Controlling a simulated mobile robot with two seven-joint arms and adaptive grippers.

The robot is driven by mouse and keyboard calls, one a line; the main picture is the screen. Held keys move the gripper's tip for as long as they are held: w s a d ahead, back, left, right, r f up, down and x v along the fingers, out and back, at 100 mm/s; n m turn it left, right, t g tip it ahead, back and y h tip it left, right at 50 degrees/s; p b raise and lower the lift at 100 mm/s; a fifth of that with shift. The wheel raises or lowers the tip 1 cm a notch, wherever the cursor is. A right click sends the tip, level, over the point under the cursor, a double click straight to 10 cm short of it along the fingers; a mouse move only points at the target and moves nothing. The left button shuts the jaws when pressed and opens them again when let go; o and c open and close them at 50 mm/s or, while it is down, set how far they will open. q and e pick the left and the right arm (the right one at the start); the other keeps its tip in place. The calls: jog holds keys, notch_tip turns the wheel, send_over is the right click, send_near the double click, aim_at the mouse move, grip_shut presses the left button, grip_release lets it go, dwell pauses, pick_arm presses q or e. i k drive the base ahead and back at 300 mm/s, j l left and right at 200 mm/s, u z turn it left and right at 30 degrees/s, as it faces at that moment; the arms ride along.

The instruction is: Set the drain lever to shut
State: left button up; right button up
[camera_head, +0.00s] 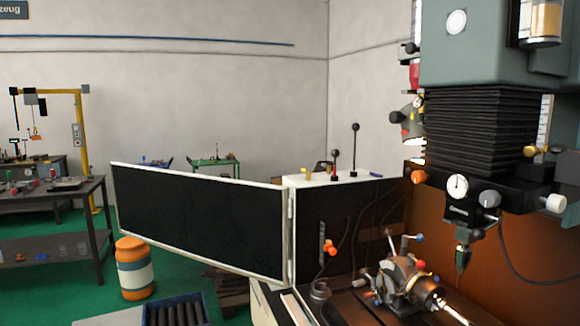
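No part in view is clearly marked as the drain lever. A small orange-knobbed lever (330,247) sits on a slotted plate on the dark inner panel of the machine enclosure. Two upright levers with black ball knobs, a shorter one (335,164) and a taller one (355,148), stand on a white-topped box behind the panel. The indexing chuck (405,279), with several coloured ball handles, sits at the lower right. Neither of my grippers is in view. I cannot read any lever's setting.
A white-framed black door panel (200,220) stands swung out to the left. The machine head with its spindle (462,250) hangs over the chuck at the right. An orange and white drum (134,268) and a workbench (50,215) stand on the green floor at left.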

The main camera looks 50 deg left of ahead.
aim_at(335, 153)
jog(key=u, duration=1.45)
jog(key=i+j+u, duration=0.4)
jog(key=i+j, duration=0.35)
